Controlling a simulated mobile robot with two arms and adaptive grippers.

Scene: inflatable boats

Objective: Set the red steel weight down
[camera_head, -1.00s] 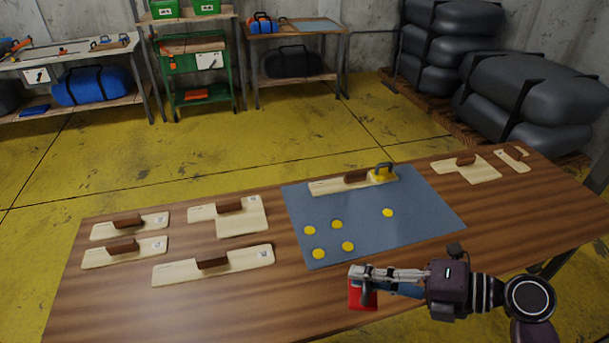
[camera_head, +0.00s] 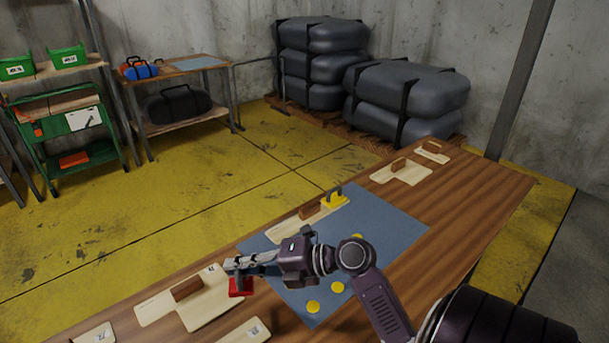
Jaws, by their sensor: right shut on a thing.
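The red steel weight (camera_head: 240,287) is in my right gripper (camera_head: 236,266), in the left-centre of the head view. The gripper is shut on it. The weight hangs under the fingertips, by the left edge of the blue-grey mat (camera_head: 391,236) and the right end of a pale board with a brown handle (camera_head: 187,289). I cannot tell whether its underside touches anything. A yellow weight with a dark handle (camera_head: 334,200) stands at the end of another pale board (camera_head: 283,231) on the mat. My left gripper is out of view.
Several yellow discs (camera_head: 313,307) lie on the mat, some hidden by my right arm. Bare wood lies right of the mat.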

